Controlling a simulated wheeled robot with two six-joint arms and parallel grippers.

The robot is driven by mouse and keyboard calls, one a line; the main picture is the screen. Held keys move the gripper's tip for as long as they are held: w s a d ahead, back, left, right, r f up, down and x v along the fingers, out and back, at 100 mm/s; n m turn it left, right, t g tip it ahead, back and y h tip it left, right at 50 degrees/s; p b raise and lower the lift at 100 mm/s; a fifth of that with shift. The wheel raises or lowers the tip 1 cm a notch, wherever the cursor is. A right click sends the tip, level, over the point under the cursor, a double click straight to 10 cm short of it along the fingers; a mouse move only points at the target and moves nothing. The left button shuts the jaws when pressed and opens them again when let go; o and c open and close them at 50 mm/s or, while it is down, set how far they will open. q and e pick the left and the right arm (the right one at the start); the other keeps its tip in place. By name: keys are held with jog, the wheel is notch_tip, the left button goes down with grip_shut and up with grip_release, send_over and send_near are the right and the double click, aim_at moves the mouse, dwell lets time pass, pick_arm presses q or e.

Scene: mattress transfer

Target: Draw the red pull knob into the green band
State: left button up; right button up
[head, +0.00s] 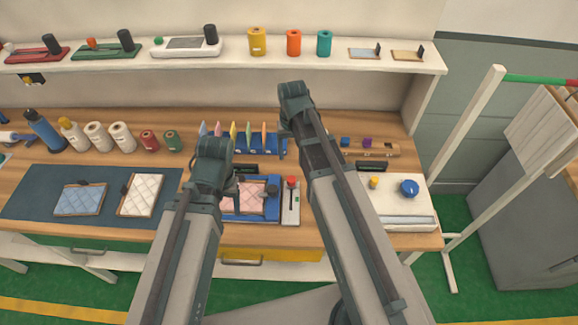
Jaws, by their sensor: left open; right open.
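The red pull knob (291,181) stands on a narrow white slider plate (291,214) at the right side of the blue fixture (271,213). The fixture holds a pink quilted pad (243,200) and has a dark round knob beside it. A green band cannot be made out on the plate at this size. My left gripper (236,189) is open over the pad's left part, left of the red knob and apart from it. My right gripper (283,150) is open above and behind the red knob, near the blue card rack, and touches nothing clearly.
A blue rack (262,144) with coloured cards stands behind the fixture. A white panel (403,216) with blue and yellow knobs lies to the right. A dark mat (38,187) with two quilted pads lies left. Spools and bottles line the back left, below a shelf (230,62).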

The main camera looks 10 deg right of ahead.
aim_at(292, 179)
pick_arm(q)
notch_tip(292, 179, down, 14)
jog(key=b, duration=1.4)
pick_arm(e)
notch_tip(292, 179, down, 14)
jog(key=shift+r, duration=0.1)
pick_arm(q)
jog(key=shift+r, duration=0.1)
pick_arm(e)
jog(key=shift+c, duration=0.2)
grip_shut()
jog(key=shift+s, duration=0.1)
